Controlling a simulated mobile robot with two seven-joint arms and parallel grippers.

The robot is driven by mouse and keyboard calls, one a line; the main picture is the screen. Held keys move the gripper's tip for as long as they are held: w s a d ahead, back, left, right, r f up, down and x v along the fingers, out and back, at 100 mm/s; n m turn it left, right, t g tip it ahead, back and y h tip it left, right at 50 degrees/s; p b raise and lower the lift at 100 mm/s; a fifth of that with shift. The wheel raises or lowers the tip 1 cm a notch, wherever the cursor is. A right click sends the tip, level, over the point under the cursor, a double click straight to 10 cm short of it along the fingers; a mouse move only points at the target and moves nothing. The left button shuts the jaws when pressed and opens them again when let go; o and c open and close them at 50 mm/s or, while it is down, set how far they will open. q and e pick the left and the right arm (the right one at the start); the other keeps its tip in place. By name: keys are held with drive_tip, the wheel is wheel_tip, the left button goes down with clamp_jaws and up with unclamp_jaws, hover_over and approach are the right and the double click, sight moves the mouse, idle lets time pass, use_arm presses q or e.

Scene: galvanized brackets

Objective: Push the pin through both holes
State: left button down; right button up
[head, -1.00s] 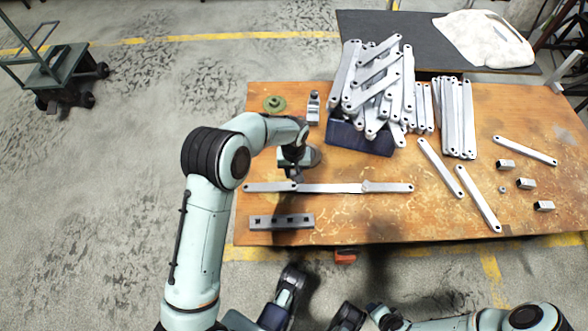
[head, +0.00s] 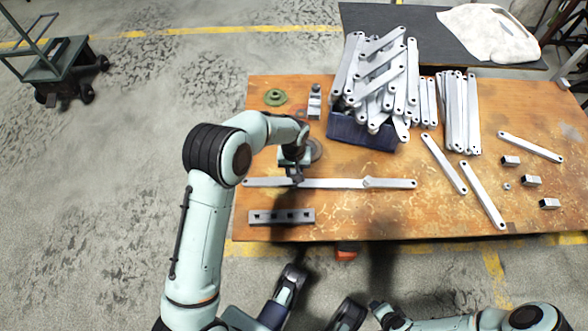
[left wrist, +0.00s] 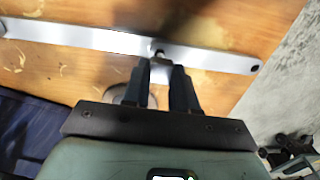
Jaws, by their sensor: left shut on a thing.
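Long flat galvanized brackets (head: 335,184) lie end to end in a line across the front of the table, with a round joint (head: 368,182) toward the right. My left gripper (head: 294,179) is over the left part of this line and covers the bracket there. In the left wrist view the gripper (left wrist: 160,74) is shut on a small metal pin (left wrist: 158,57), whose end meets the bracket strip (left wrist: 90,38). The fingers hide most of the pin, so I cannot tell how deep it sits. My right gripper (head: 349,315) is low in the head view, its jaws unclear.
A blue bin (head: 350,134) heaped with brackets stands behind. Loose brackets (head: 444,163) and small metal blocks (head: 531,180) lie right. A green disc (head: 275,97) is at the back left.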

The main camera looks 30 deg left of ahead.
use_arm(q)
drive_tip(key=shift+f+b, duration=0.85)
drive_tip(key=shift+f, duration=0.9)
idle(0.3)
drive_tip(key=c, duration=0.8)
unclamp_jaws()
